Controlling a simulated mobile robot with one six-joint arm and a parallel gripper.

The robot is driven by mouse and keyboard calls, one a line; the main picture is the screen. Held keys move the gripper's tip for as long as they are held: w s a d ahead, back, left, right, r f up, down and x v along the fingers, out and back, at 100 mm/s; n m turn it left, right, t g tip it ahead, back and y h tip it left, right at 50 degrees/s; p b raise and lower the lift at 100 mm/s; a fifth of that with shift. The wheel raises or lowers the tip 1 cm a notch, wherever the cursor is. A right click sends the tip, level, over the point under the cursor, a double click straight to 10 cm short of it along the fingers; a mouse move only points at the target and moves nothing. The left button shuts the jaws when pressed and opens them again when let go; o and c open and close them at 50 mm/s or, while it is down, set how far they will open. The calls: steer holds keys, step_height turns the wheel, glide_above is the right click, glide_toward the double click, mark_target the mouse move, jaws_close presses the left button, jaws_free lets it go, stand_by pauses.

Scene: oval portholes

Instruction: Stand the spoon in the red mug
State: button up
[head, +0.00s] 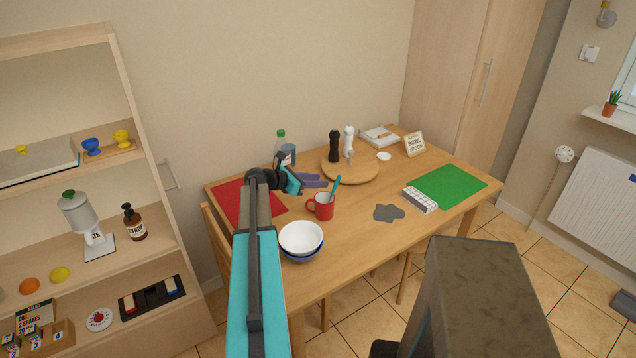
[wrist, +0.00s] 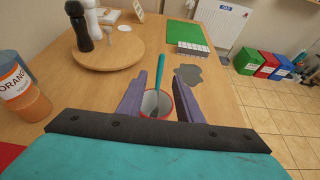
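The red mug (head: 323,208) stands upright on the wooden table, handle to the left in the head view. The teal spoon (head: 336,187) stands in it, its handle rising above the rim and leaning right. The wrist view looks into the mug's pale inside (wrist: 150,103), with the spoon (wrist: 160,75) inside and its lower end partly hidden. My gripper (head: 322,181) has purple fingers and is open and empty. In the wrist view the fingers (wrist: 158,78) lie apart on either side of the spoon, clear of it; their exact height over the mug is hard to tell.
A white bowl on a blue one (head: 300,238) stands nearer, left of the mug. An orange-labelled bottle (wrist: 18,83) stands to the left. A round board (head: 350,170) bears shakers. A grey patch (head: 389,212), white box (head: 420,200) and green mat (head: 450,185) lie to the right.

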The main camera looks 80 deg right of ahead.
steer(key=b+v, duration=0.3)
steer(key=v, duration=1)
stand_by(1.1)
